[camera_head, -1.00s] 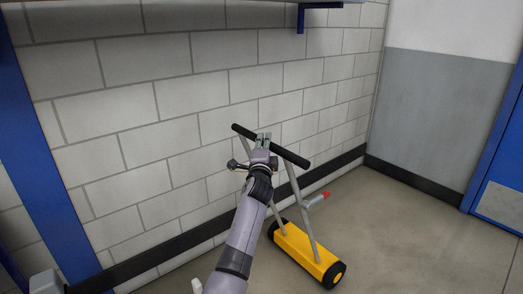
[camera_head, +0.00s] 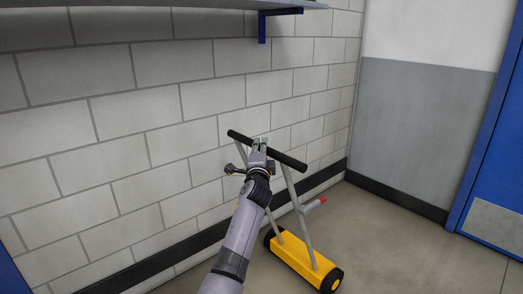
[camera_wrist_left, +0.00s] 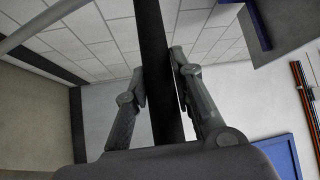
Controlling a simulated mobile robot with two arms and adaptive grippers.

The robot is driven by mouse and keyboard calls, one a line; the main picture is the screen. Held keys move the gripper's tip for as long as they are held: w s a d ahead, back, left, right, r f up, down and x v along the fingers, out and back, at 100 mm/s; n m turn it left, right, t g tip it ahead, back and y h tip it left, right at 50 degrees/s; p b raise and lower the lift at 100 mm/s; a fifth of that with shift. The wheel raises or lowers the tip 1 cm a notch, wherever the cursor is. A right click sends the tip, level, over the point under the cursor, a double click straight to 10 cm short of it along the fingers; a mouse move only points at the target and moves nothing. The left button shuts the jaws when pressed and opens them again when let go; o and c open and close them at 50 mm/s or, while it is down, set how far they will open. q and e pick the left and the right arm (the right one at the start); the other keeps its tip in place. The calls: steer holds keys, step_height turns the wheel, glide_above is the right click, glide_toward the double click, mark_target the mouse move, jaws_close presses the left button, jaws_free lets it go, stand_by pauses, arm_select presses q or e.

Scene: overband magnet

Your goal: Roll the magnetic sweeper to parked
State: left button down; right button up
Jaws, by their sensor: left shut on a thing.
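My left gripper (camera_head: 259,145) is shut on the middle of the black handle (camera_head: 288,160). In the left wrist view the handle (camera_wrist_left: 155,60) runs between the two fingers (camera_wrist_left: 158,88). My left forearm hides part of the near upright. My right gripper is not in view. No parked marking can be made out.
A white block wall (camera_head: 130,130) with a black skirting runs along the left. A grey and white wall (camera_head: 410,130) closes the far end. A blue door (camera_head: 495,190) stands at the right. A shelf with a blue bracket (camera_head: 263,27) hangs above. The floor (camera_head: 390,255) right of the sweeper is clear.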

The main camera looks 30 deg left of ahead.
arm_select(q)
steer(key=shift+w+d, duration=0.1)
stand_by(0.3)
steer(key=c, duration=1.8)
jaws_free()
steer(key=shift+o, duration=1.3)
steer(key=shift+w+d+f, duration=0.1)
steer(key=shift+w+d, duration=0.05)
steer(key=shift+w, duration=0.1)
steer(key=shift+o, duration=0.9)
steer(key=shift+s, duration=0.15)
steer(key=shift+s, duration=0.55)
steer(key=v, duration=1.1)
